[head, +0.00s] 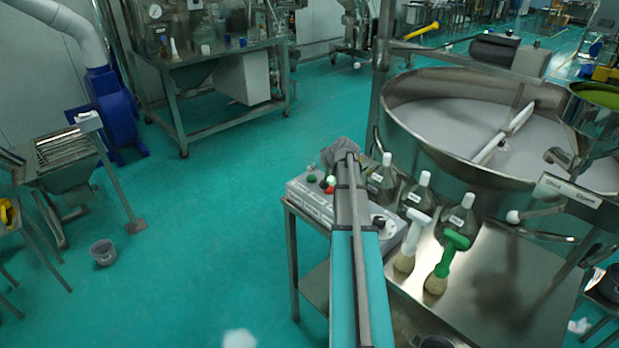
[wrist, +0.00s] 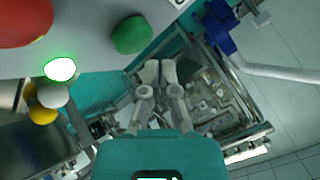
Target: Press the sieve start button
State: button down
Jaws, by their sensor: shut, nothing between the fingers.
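A light grey control box (head: 312,202) sits on the left end of a steel table. It carries a green button (head: 312,178) and a red button (head: 330,181); no start label is legible. My gripper (head: 340,150) is over the box's far edge in the head view, and my arm covers part of the box. In the wrist view my gripper (wrist: 157,66) is shut and empty. The green button (wrist: 132,35) is just above and left of the fingertips, apparently apart from them. The red button (wrist: 22,20) is at the upper left, with a glowing green-rimmed white lamp (wrist: 60,69) below it.
Several labelled bottles (head: 383,180) stand right of my arm. A white-handled brush (head: 412,240) and a green-handled brush (head: 447,262) stand in front of them. The large round sieve (head: 450,165) is behind at the right. Open green floor (head: 210,220) lies to the left.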

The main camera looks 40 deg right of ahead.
aim_at(312, 177)
jog(key=shift+r+p, duration=2.05)
jog(key=shift+r, duration=0.2)
